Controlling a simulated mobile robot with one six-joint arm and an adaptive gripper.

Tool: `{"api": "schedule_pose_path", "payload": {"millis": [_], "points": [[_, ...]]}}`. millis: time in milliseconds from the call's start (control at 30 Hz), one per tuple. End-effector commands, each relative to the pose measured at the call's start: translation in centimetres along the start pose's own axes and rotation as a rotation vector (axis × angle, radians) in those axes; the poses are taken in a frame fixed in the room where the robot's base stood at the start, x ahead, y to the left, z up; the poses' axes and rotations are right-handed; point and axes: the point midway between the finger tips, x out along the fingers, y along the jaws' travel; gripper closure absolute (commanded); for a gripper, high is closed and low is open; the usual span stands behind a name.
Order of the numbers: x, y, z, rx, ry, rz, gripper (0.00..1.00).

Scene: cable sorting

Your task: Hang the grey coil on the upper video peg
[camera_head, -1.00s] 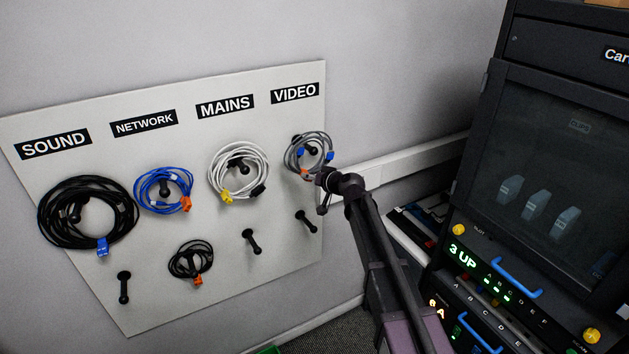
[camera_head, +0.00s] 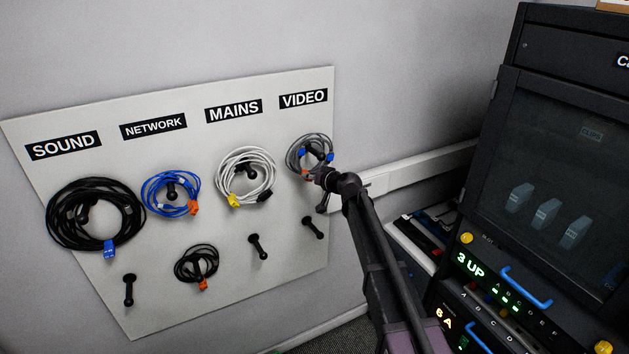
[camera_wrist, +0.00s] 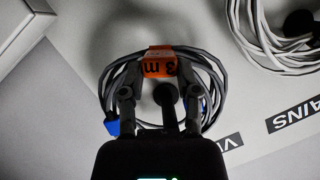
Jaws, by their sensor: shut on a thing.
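The grey coil (camera_head: 291,155) is at the upper video peg (camera_head: 317,154), below the VIDEO label (camera_head: 303,98). The peg's dark end shows inside the coil's loop, also in the wrist view (camera_wrist: 166,94). How far the loop sits along the peg I cannot tell. My gripper (camera_wrist: 158,72) is shut on the coil at its orange "3 m" tag (camera_wrist: 160,62), at the loop's lower side in the head view. Blue plugs (camera_wrist: 112,127) hang on the coil. My gripper hides part of the loop's lower right in the head view.
The lower video peg (camera_head: 313,228) is bare. A white coil (camera_head: 222,180) hangs close by on the left, with blue (camera_head: 147,194) and black (camera_head: 52,224) coils farther left. A wall rail (camera_head: 410,168) and a dark rack (camera_head: 500,130) stand to the right.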

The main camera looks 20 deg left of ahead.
Motion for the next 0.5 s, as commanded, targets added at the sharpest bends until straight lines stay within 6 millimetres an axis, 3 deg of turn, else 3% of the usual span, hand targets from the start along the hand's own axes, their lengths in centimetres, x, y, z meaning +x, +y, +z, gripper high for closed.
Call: {"api": "schedule_pose_path", "payload": {"millis": [500], "points": [[1.6,1.1,1.3,0.0,0.001,0.001,1.0]]}}
